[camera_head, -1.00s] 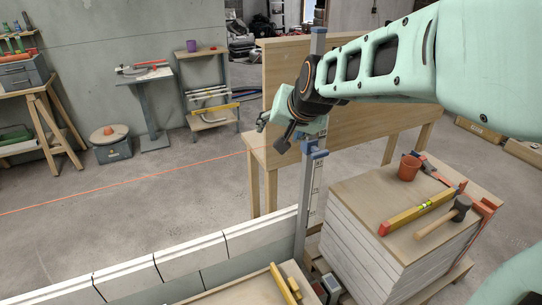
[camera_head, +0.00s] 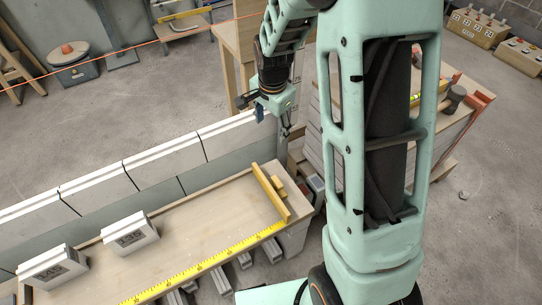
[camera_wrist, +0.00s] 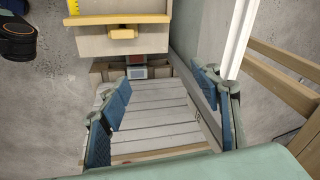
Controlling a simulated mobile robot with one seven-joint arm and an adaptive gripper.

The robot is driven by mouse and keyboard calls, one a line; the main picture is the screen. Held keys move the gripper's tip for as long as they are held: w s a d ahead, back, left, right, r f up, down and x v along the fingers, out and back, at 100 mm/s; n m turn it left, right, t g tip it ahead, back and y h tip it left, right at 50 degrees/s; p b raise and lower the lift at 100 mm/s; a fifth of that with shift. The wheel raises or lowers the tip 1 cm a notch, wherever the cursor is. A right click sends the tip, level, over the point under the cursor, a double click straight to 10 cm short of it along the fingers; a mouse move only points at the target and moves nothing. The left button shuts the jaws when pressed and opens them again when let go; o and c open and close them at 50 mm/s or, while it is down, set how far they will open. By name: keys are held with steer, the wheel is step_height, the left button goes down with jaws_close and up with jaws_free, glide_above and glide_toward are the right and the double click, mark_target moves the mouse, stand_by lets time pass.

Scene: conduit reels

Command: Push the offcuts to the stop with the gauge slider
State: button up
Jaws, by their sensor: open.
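The gauge slider (camera_head: 268,193), a yellow wooden bar with a small knob block (camera_head: 278,187), lies across the right end of a long wooden bench (camera_head: 200,232). It also shows at the top of the wrist view (camera_wrist: 122,19). Two pale offcuts, marked 140 (camera_head: 52,268) and 136 (camera_head: 130,235), stand apart on the bench, left of the slider and not touching it. I cannot make out the stop clearly. My gripper (camera_head: 262,108) is open and empty, behind and above the bench's right end, apart from the slider. Its spread fingers (camera_wrist: 160,90) show in the wrist view.
A yellow measuring tape (camera_head: 205,264) runs along the bench's front edge. A low wall of pale blocks (camera_head: 165,162) stands behind it. My arm hides much of the board stack at the right. The bench between slider and offcuts is clear.

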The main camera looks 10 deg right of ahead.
mark_target(277, 181)
steer(key=s+f+m+g+b, duration=0.1)
steer(key=f, duration=0.6)
steer(key=s+d+f+m+b, duration=0.1)
steer(key=f+b, duration=0.1)
steer(key=f, duration=0.5)
steer(key=s+f+m+g+b, duration=0.1)
steer(key=s+f+b, duration=0.1)
steer(key=f, duration=0.5)
steer(key=shift+s+d+g, duration=0.1)
steer(key=shift+d+g, duration=0.05)
steer(key=shift+g, duration=0.15)
jaws_close()
